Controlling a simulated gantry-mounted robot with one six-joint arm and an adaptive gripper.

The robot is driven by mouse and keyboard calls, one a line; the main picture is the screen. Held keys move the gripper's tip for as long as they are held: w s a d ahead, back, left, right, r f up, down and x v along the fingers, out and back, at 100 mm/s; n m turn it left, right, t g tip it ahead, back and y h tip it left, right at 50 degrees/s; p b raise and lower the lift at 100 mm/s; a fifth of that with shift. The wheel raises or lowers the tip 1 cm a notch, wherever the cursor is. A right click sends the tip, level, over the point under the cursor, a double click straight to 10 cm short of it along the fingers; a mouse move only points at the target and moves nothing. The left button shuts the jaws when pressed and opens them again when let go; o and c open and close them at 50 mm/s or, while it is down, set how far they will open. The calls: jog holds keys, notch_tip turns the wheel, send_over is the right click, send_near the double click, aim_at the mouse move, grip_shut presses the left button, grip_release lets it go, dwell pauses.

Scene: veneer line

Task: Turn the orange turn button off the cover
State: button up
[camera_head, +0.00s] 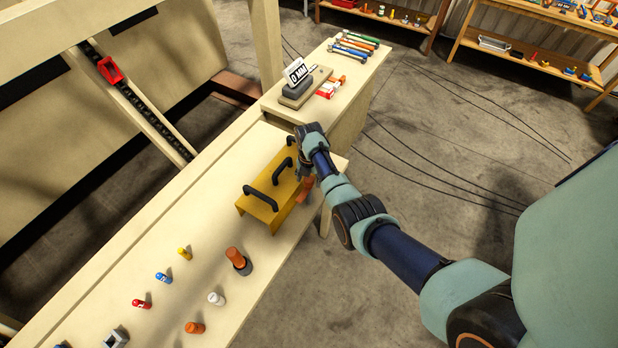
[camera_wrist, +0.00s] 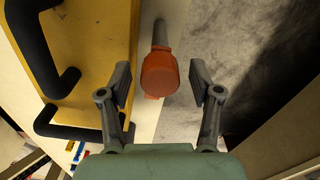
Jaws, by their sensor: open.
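The yellow cover (camera_head: 284,196) lies on the bench with black handles on top; it also fills the left of the wrist view (camera_wrist: 100,45). The orange turn button (camera_head: 305,188) is at the cover's right side, partly hidden by my arm in the head view. In the wrist view the orange turn button (camera_wrist: 159,73) shows its rounded end, with a grey shaft behind it. My gripper (camera_wrist: 160,84) is open, with one finger on each side of the button and visible gaps to both. In the head view the fingers are mostly hidden.
Several coloured pegs, including a blue one (camera_head: 163,277), stand on the near bench. An orange cylinder in a dark base (camera_head: 238,261) stands near its right edge. Open floor is at right.

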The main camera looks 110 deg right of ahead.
notch_tip(320, 180, up, 12)
dwell(0.4)
dwell(0.4)
jog(key=w+a+r+m+t+h+p, duration=0.15)
jog(key=w+a, duration=0.25)
jog(key=w, duration=0.8)
jog(key=w+a+r+m+h, duration=0.2)
jog(key=w+a+r, duration=0.1)
jog(key=w, duration=0.9)
jog(key=w+a+r+m+t, duration=0.1)
jog(key=w+a+r+t, duration=0.15)
jog(key=w+a, duration=0.5)
jog(key=w+a+r+m+t, duration=0.1)
jog(key=w+a+r+t, duration=0.1)
jog(key=w+a+r, duration=0.4)
jog(key=w+a+r+m+t+y, duration=0.1)
jog(key=a+r+t, duration=0.1)
jog(key=a, duration=0.9)
jog(key=w+a+r+m+t+y+p, duration=0.1)
jog(key=a+r, duration=0.4)
jog(key=a, duration=0.6)
jog(key=w+a+r+m+t+y+p, duration=0.1)
jog(key=a+r+m+t, duration=0.2)
jog(key=a, duration=0.9)
jog(key=shift+w+r+t, duration=0.2)
jog(key=shift+r+t, duration=0.2)
jog(key=shift+r, duration=0.15)
